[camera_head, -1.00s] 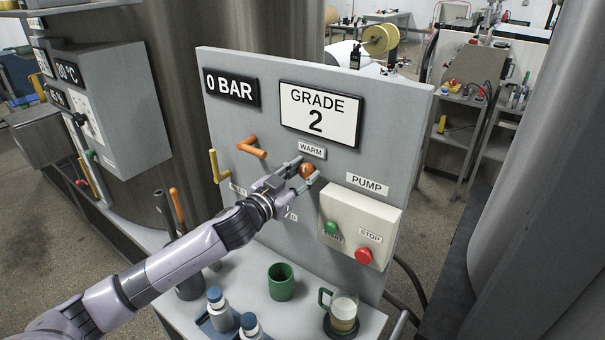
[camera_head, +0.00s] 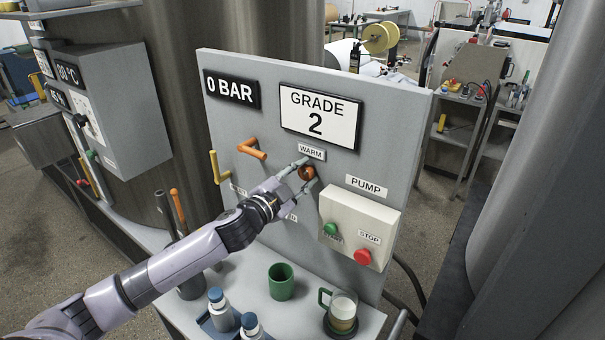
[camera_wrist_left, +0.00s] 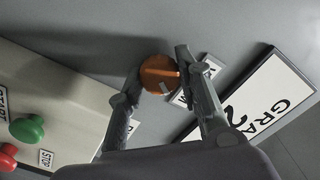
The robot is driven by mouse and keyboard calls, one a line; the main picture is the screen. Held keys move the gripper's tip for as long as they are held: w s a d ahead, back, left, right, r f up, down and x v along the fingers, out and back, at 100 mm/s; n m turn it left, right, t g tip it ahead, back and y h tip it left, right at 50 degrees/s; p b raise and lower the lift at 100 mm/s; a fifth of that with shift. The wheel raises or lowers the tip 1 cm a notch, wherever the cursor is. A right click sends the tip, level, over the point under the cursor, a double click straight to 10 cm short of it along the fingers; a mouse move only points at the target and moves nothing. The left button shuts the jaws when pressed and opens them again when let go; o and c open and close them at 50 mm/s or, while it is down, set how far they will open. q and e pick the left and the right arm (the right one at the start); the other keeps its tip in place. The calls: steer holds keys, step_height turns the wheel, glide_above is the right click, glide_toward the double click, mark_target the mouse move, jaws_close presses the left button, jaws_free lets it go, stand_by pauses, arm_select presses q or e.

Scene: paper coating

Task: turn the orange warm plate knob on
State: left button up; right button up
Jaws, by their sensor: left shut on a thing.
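The orange warm plate knob (camera_head: 306,173) sits on the grey panel just below the WARM label (camera_head: 312,152). My left gripper (camera_head: 309,172) has one finger above the knob and one below it, and is shut on it. In the left wrist view, the knob (camera_wrist_left: 159,74) is round with a raised ridge across its face and lies between the two fingertips (camera_wrist_left: 158,80). Part of the knob's rim is hidden behind the fingers. My right gripper is not in view.
An orange lever (camera_head: 252,151) and a yellow lever (camera_head: 215,167) are left of the knob. The pump box (camera_head: 347,215) with green and red buttons is to the lower right. A green cup (camera_head: 281,282), bottles and a glass mug (camera_head: 342,309) stand on the shelf below.

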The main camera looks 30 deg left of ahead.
arm_select(q)
steer(key=m, duration=0.4)
steer(key=shift+m+p, duration=0.3)
steer(key=shift+m, duration=0.1)
stand_by(0.5)
steer(key=o, duration=1.2)
steer(key=shift+s, duration=0.1)
steer(key=s, duration=0.4)
steer(key=s+a, duration=0.1)
steer(key=s, duration=0.6)
steer(key=shift+s+a, duration=0.35)
steer(key=shift+f, duration=0.1)
